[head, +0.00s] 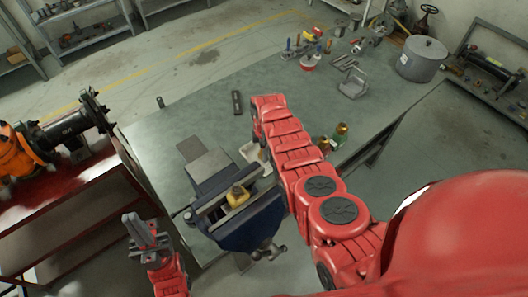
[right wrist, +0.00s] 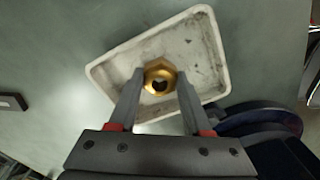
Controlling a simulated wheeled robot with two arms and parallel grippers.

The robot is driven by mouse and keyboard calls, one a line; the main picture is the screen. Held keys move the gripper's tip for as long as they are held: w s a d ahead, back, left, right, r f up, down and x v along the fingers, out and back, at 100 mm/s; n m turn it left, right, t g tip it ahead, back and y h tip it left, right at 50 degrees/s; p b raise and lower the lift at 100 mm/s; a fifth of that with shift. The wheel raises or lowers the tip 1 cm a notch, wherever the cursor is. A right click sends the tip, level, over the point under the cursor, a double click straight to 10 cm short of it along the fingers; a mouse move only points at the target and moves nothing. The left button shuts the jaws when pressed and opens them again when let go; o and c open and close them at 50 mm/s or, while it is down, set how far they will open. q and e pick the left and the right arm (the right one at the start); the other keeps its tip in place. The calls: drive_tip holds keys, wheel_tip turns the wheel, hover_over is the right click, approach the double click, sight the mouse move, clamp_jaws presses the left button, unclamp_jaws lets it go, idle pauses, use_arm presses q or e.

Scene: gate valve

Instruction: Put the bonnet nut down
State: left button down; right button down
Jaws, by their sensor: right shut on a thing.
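The brass bonnet nut (right wrist: 160,77) is between the fingertips of my right gripper (right wrist: 159,88), which is shut on it. Behind it in the right wrist view lies a white, smudged shallow tray (right wrist: 205,50). I cannot tell how far the nut is above the tray floor. In the head view the tray (head: 249,150) shows only in part, and my right arm hides the nut and right gripper. My left gripper (head: 146,232) is at the lower left, left of the vise, apart from the bench; its fingers look close together, but the gap is unclear.
A blue bench vise (head: 252,226) with a yellow part (head: 237,195) in its jaws stands close to the tray. A dark block (head: 237,102) lies on the green bench (head: 190,120). Tools, a grey bin (head: 353,85) and a large pot (head: 421,59) are at the far right.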

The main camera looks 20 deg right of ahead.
drive_tip(key=shift+f, duration=0.15)
drive_tip(key=shift+f, duration=0.15)
drive_tip(key=shift+c, duration=1.7)
unclamp_jaws()
drive_tip(key=shift+r, duration=0.2)
drive_tip(key=shift+r, duration=0.2)
drive_tip(key=shift+w+r, duration=0.1)
drive_tip(key=shift+r, duration=0.45)
wheel_tip(320, 180, up, 11)
drive_tip(key=b, duration=0.1)
drive_tip(key=shift+f, duration=0.15)
